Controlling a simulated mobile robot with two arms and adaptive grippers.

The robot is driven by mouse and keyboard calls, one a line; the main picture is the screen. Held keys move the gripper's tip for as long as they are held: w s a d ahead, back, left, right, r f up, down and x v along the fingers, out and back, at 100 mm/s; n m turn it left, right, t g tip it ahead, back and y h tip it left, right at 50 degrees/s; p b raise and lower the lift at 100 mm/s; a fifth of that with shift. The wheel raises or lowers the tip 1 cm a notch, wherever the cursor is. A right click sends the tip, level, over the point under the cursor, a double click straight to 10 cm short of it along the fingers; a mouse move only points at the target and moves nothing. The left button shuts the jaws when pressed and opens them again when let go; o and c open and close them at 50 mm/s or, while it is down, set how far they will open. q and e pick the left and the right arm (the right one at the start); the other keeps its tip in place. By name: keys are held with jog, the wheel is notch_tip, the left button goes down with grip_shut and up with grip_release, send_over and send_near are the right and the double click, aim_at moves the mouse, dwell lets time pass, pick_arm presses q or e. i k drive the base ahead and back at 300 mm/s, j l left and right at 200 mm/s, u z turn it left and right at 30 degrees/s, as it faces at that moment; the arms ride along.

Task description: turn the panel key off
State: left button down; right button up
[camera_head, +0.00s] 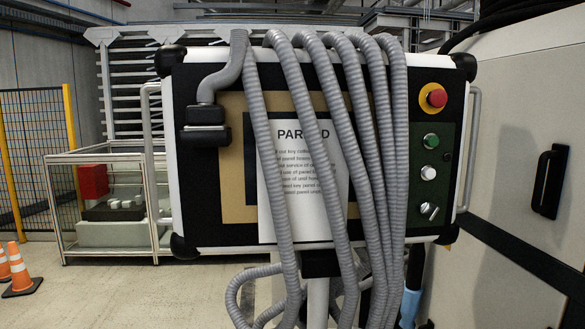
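The control panel (221,235) is a white-framed box with black corners, standing upright in the middle of the view. On its right side is a dark green strip (443,148) of controls. The panel key (429,210) is a small silver piece at the bottom of this strip, below a white button (428,173), a green button (431,141) and a red emergency stop (437,97) on yellow. The key looks slanted; its exact setting is too small to tell. Neither of my grippers is in view.
Several grey ribbed hoses (322,150) hang over the panel front, just left of the key. A paper sheet (290,225) is partly behind them. A white cabinet with a black handle (549,181) stands at right. Orange cones (19,270) stand at left. A blue part (409,306) shows below.

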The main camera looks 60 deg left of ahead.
aim_at(429, 210)
jog(key=k+j, duration=0.25)
jog(key=j, duration=0.15)
jog(key=k+j, duration=0.2)
jog(key=j, duration=0.2)
jog(key=k+j, duration=0.25)
jog(key=j, duration=0.2)
jog(key=k+j+u, duration=0.1)
jog(key=u, duration=1.45)
jog(key=z, duration=1.25)
